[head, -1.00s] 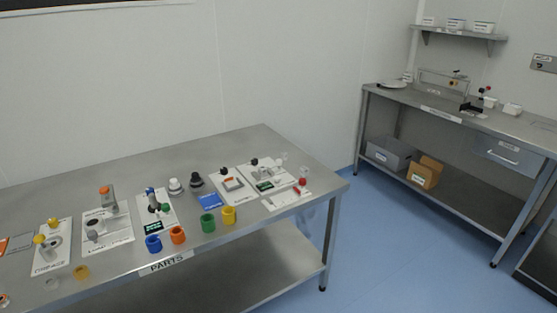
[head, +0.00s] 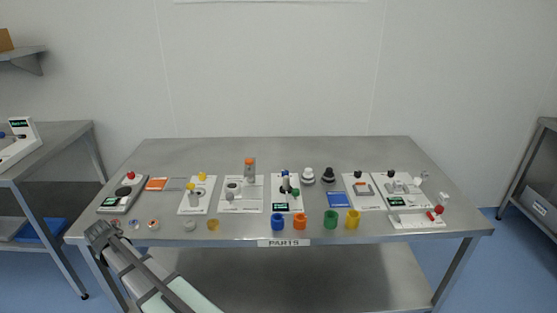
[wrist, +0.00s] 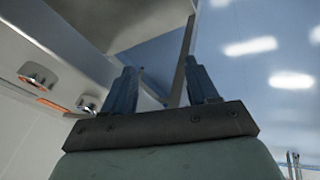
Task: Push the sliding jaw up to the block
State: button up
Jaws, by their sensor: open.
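Several small white-based fixtures stand along the steel table. At the right end a long white base (head: 417,221) carries a small grey piece (head: 395,217) and red parts (head: 434,213). Behind it, a white plate (head: 408,187) carries small grey blocks and a dark knob. At this size I cannot tell which piece is the sliding jaw or the block. My gripper (head: 98,234) is at the table's front left corner, far from the right-hand fixtures. In the wrist view my gripper (wrist: 162,84) shows two blue-grey fingers spread apart, with nothing between them.
The steel table (head: 270,150) is bare along its back. Blue (head: 278,223), orange (head: 300,221), green (head: 331,219) and yellow (head: 352,219) cups line the front edge. A grey device with a red button (head: 123,193) stands at the left end. Another bench (head: 60,140) is further left.

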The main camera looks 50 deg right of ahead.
jog(key=w+d+r+m+t+h, duration=0.1)
jog(key=w+d+r, duration=0.35)
jog(key=r, duration=0.45)
jog(key=w+d+r+t, duration=0.1)
jog(key=w+d+r, duration=0.35)
jog(key=r, duration=0.35)
jog(key=s+d+r+m+g+h, duration=0.1)
jog(key=s+d+m, duration=0.2)
jog(key=d, duration=1.1)
jog(key=s+d+r+m+g, duration=0.1)
jog(key=s+d+m, duration=0.2)
jog(key=d, duration=1)
jog(key=s+d+r+m+h, duration=0.1)
jog(key=s+d+m, duration=0.15)
jog(key=d, duration=1.15)
jog(key=s+d+m+g, duration=0.25)
jog(key=s+d, duration=0.75)
jog(key=d, duration=0.5)
jog(key=m+g, duration=0.2)
jog(key=m, duration=0.9)
send_near(418, 179)
jog(key=x, duration=0.8)
jog(key=shift+d+f, duration=0.2)
jog(key=shift+f, duration=0.05)
